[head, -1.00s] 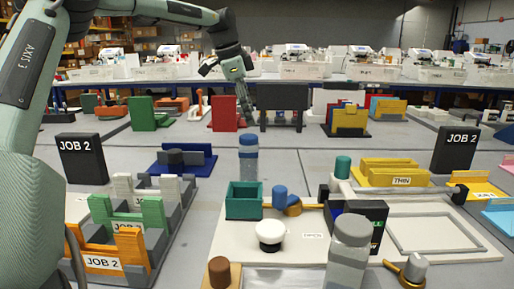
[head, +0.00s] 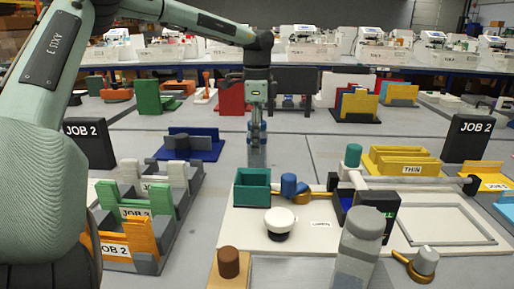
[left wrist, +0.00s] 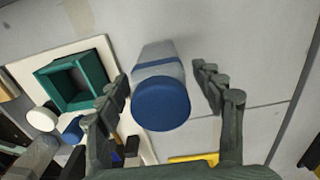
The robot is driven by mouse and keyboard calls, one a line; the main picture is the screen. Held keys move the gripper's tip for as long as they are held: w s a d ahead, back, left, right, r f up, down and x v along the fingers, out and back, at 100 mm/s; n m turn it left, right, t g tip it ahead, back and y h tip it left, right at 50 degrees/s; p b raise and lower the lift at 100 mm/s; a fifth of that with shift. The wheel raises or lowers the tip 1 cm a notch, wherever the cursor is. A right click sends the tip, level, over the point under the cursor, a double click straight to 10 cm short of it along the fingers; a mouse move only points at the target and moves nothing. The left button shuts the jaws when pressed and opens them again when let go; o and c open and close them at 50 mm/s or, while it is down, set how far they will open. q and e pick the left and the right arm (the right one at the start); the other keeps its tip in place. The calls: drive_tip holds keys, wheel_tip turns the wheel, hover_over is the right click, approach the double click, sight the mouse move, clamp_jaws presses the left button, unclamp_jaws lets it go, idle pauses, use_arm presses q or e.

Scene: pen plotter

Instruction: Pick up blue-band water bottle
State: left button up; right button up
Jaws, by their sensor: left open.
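The blue-band water bottle (head: 257,150) stands upright on the grey table behind the teal box, partly hidden by my left gripper in the head view. My left gripper (head: 257,127) is above and around its top, pointing down. In the left wrist view the bottle's blue cap (left wrist: 162,104) lies between the two open fingers of my left gripper (left wrist: 165,95), with a visible gap on each side. A grey-capped clear bottle (head: 358,250) stands at the front. My right gripper is not in view.
The teal open box (head: 252,187) and a white knob (head: 279,222) are on the white plotter board (head: 245,240) close in front of the bottle. Grey trays with orange and green parts are at left.

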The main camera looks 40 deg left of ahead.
use_arm(q)
drive_tip(key=shift+f, duration=0.5)
drive_tip(key=shift+r, duration=0.1)
clamp_jaws()
